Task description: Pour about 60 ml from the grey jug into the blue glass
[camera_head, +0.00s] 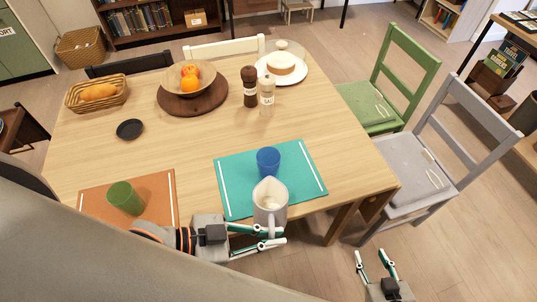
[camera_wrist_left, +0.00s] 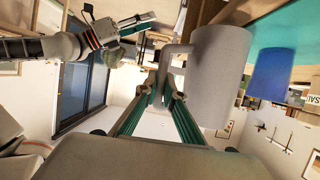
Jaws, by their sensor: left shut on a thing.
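The grey jug (camera_head: 268,207) is at the near edge of the turquoise mat, its open top facing the head camera; it is large in the left wrist view (camera_wrist_left: 220,75). My left gripper (camera_head: 272,238) is shut on the jug's handle, which also shows in the left wrist view (camera_wrist_left: 166,68). The blue glass (camera_head: 268,160) stands upright on the mat just beyond the jug, apart from it; the left wrist view shows it beside the jug (camera_wrist_left: 270,75). The liquid levels cannot be made out. My right gripper (camera_head: 376,262) is open and empty, off the table's near side.
A pepper mill (camera_head: 249,87) and a salt shaker (camera_head: 267,97) stand behind the blue glass. A fruit bowl (camera_head: 185,80), bread basket and cake plate are further back. The table's middle is clear.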

